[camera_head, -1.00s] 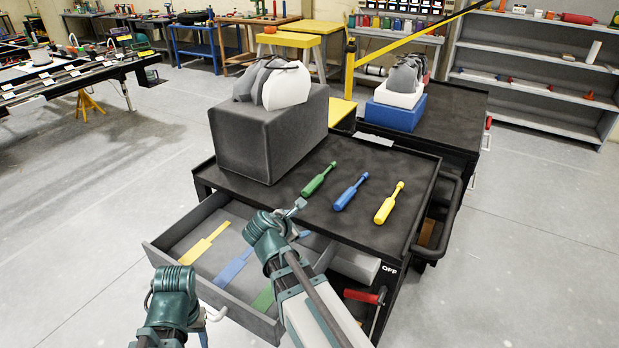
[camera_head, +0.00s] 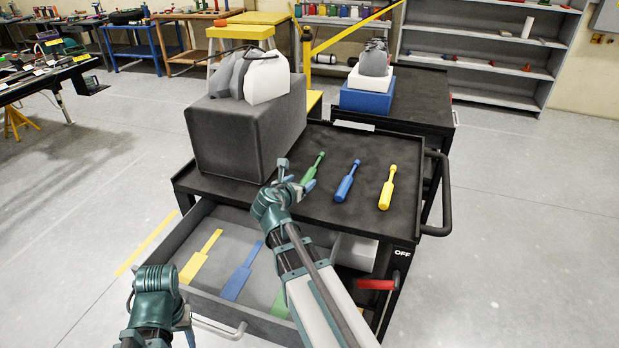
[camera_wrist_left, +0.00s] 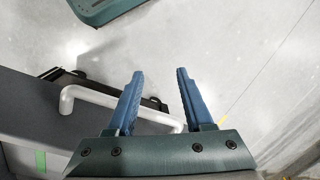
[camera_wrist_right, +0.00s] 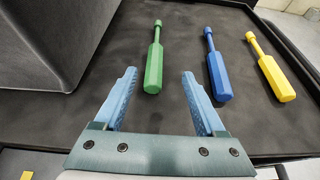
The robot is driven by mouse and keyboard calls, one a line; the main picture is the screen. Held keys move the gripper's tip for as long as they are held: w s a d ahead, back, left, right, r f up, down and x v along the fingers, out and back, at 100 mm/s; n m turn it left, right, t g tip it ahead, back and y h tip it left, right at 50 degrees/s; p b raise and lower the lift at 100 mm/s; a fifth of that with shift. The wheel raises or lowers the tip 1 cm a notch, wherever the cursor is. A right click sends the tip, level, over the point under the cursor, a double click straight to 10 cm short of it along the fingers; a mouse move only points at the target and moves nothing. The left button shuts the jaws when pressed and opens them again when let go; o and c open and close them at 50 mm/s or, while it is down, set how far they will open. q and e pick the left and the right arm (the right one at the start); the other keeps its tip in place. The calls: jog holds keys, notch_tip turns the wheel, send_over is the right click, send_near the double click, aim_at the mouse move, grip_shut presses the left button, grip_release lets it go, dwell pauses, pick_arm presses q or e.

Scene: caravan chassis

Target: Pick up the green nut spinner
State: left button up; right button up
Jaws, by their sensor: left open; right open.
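The green nut spinner (camera_head: 313,168) lies on the black cart top, beside the grey box. In the right wrist view, the green nut spinner (camera_wrist_right: 154,62) lies just beyond the open fingers, its thick handle end nearest them. My right gripper (camera_head: 296,184) is open and empty at the spinner's near end; its fingers (camera_wrist_right: 160,92) show apart in the right wrist view. A blue (camera_head: 347,181) and a yellow nut spinner (camera_head: 387,188) lie to the right. My left gripper (camera_wrist_left: 158,82) is open and empty near the white drawer handle (camera_wrist_left: 120,105).
The grey box (camera_head: 246,130) with bags on top stands left of the spinners. The open drawer (camera_head: 252,318) below has yellow, blue and green tool-shaped areas. A raised rim edges the cart top (camera_head: 400,222). A second cart (camera_head: 418,98) stands behind.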

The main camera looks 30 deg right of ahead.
aim_at(307, 176)
jog(key=b+x, duration=0.1)
jog(key=x, duration=0.5)
jog(key=shift+f+b, duration=0.1)
jog(key=shift+b, duration=0.3)
jog(key=x, duration=0.1)
jog(key=b+x, duration=0.1)
jog(key=x, duration=0.1)
jog(key=b+x, duration=0.1)
jog(key=shift+w+a+f, duration=0.15)
jog(key=shift+w+f, duration=0.25)
jog(key=shift+w, duration=0.1)
jog(key=shift+w+d+f, duration=0.1)
jog(key=shift+w+d, duration=0.05)
jog(key=shift+d, duration=0.1)
jog(key=shift+c, duration=0.4)
grip_shut()
